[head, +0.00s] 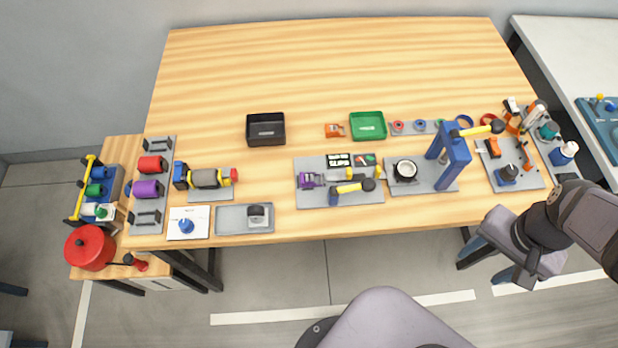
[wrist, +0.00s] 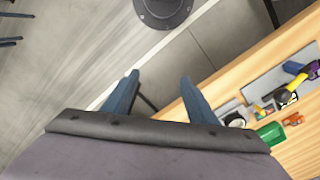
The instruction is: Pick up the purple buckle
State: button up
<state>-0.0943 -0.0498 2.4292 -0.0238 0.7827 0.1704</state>
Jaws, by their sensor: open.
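The purple buckle (head: 308,180) lies at the left end of a grey board (head: 312,201) near the table's front edge in the head view. A small part of it shows at the right edge of the wrist view (wrist: 315,67). My gripper (head: 500,262) is off the table's front edge, at the right of the head view, well apart from the buckle. In the wrist view its two blue fingers (wrist: 158,88) are spread apart with nothing between them.
The same board carries a yellow-and-black tool (head: 352,188) beside the buckle. A blue press (head: 452,160) stands tall to its right. A black tray (head: 266,130), an orange part (head: 334,130) and a green tray (head: 368,126) sit behind. The table's back half is clear.

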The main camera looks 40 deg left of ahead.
jog(key=w+a+m+h+b, duration=0.1)
jog(key=w+a+m, duration=0.2)
jog(key=w+a, duration=0.7)
jog(key=m+t+h+b, duration=0.3)
jog(key=m, duration=0.5)
send_near(311, 177)
jog(key=shift+p+x, duration=0.5)
jog(key=shift+x, duration=0.95)
jog(key=shift+w+d+f+p, duration=0.3)
jog(key=shift+f+p, duration=0.2)
jog(key=shift+p, duration=0.1)
jog(key=shift+p+x, duration=0.9)
jog(key=shift+x, duration=1.1)
jog(key=shift+s+a, duration=0.1)
grip_shut()
